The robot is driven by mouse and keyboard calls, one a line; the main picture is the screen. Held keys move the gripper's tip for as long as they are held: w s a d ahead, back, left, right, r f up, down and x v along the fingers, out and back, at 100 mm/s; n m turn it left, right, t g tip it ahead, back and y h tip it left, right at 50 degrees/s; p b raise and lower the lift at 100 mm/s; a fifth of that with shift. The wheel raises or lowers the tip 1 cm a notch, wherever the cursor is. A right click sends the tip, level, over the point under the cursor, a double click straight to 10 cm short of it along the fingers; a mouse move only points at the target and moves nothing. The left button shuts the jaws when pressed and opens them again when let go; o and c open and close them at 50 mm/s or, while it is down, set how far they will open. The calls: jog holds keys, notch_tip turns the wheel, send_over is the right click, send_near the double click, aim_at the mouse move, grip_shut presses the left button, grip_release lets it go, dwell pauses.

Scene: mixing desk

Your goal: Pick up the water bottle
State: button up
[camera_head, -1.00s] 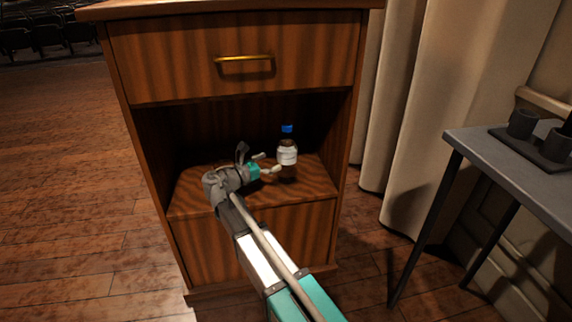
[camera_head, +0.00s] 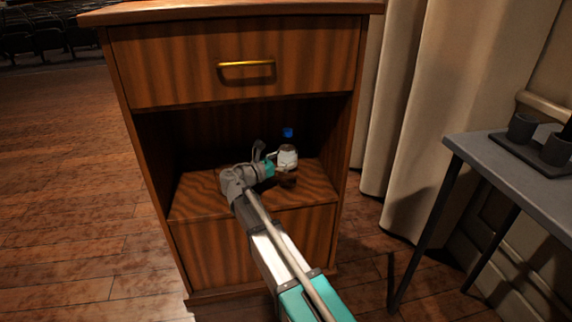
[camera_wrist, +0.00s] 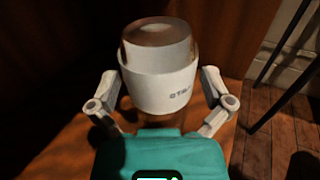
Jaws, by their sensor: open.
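The water bottle (camera_head: 287,158) has a blue cap and a white label. It stands upright on the open shelf of the wooden cabinet, towards the right side. My gripper (camera_head: 278,163) is at the bottle, with its fingers at label height. In the wrist view the bottle (camera_wrist: 158,75) is between the two open fingers of my gripper (camera_wrist: 162,98), one finger on each side. Gaps show between the fingers and the label. The cap is not visible in the wrist view.
The wooden cabinet (camera_head: 250,220) has a drawer with a brass handle (camera_head: 246,64) above the shelf opening. A grey table (camera_head: 520,180) with dark cups (camera_head: 522,127) on a tray stands at the right. A beige curtain (camera_head: 420,130) hangs behind.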

aim_at(287, 129)
jog(key=shift+w+d, duration=0.45)
jog(key=shift+d, duration=0.1)
jog(key=shift+c, duration=0.3)
jog(key=c, duration=0.9)
jog(key=shift+c, duration=0.2)
jog(key=shift+r, duration=0.25)
notch_tip(287, 129, up, 10)
jog(key=p, duration=1)
jog(key=shift+f, duration=0.2)
